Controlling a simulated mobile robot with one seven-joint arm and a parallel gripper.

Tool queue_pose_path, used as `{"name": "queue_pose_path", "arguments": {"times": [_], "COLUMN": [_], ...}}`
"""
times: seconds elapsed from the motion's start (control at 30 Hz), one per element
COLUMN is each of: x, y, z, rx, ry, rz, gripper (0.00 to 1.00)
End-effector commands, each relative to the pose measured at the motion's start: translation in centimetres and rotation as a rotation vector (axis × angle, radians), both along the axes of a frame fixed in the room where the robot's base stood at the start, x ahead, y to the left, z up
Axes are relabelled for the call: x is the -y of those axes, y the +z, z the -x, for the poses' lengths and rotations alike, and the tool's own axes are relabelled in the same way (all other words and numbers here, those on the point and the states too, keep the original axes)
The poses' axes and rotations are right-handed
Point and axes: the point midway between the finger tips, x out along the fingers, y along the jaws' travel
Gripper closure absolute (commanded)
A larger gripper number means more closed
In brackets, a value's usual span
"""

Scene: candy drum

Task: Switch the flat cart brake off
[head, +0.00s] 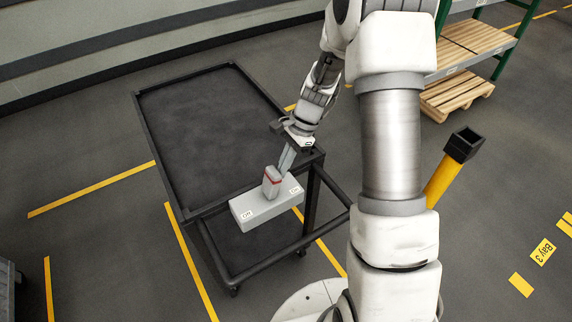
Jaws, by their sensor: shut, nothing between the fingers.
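The flat cart (205,130) is a dark, low-rimmed cart with a black frame, standing left of my arm. A grey switch lever with a red band (271,180) stands up from the middle of the box. My gripper (285,165) is shut and empty, pointing down just right of the lever's top. Its tips are close to the lever; I cannot tell whether they touch.
The cart's handle rail (330,202) lies near my arm. A yellow post with a black top (440,178) stands to the right. A green-framed shelf (470,45) and a wooden pallet (455,97) are at the upper right. Yellow lines mark the floor.

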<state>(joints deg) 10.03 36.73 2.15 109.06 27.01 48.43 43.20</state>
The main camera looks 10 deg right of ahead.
Motion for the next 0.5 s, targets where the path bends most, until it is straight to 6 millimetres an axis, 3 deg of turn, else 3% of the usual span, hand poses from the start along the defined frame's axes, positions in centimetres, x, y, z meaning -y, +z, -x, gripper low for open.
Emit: {"name": "queue_pose_path", "arguments": {"times": [0.5], "x": [-3.3], "y": [1.5], "z": [1.1], "rx": [0.093], "ry": [0.008], "rz": [0.288], "gripper": [1.00]}}
